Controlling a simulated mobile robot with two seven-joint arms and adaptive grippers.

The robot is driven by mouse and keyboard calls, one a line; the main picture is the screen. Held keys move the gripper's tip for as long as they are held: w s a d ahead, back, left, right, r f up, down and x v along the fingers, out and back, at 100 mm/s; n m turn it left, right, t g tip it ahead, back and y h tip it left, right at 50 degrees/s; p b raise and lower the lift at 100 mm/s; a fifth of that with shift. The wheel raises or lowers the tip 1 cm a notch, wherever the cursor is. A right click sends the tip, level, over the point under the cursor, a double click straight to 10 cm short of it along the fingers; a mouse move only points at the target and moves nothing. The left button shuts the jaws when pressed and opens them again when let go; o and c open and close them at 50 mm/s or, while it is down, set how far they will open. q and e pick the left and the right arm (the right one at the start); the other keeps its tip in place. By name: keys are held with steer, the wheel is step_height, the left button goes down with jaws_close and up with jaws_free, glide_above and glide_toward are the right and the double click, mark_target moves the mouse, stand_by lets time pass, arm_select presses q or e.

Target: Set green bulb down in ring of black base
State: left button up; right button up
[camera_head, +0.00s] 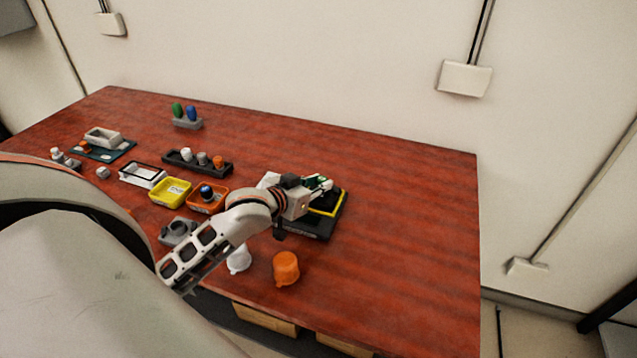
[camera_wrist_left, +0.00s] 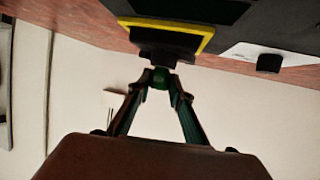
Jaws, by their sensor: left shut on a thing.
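My left gripper (camera_head: 326,184) is over the black base (camera_head: 312,226) with the yellow-edged panel, near the middle of the table. In the left wrist view its two fingertips (camera_wrist_left: 161,80) are shut on a small green bulb (camera_wrist_left: 161,76). The bulb is right by a dark block on the black base (camera_wrist_left: 166,44), beside the yellow edge; I cannot tell whether it sits in the ring or is just apart from it. The gripper and wrist cover part of the base in the head view. My right gripper is in neither view.
An orange cup (camera_head: 286,268) and a white cup (camera_head: 238,259) stand near the front edge. Yellow (camera_head: 157,196) and orange (camera_head: 222,207) trays lie left of my gripper. A grey stand (camera_head: 188,125) with green and blue bulbs stands behind. The table's right side is clear.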

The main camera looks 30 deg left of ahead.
arm_select(q)
steer(key=shift+f, duration=0.1)
steer(key=o, duration=1)
steer(key=shift+o, duration=0.4)
steer(key=shift+o, duration=1.3)
steer(key=shift+r, duration=2.95)
steer(key=shift+s+f, duration=0.1)
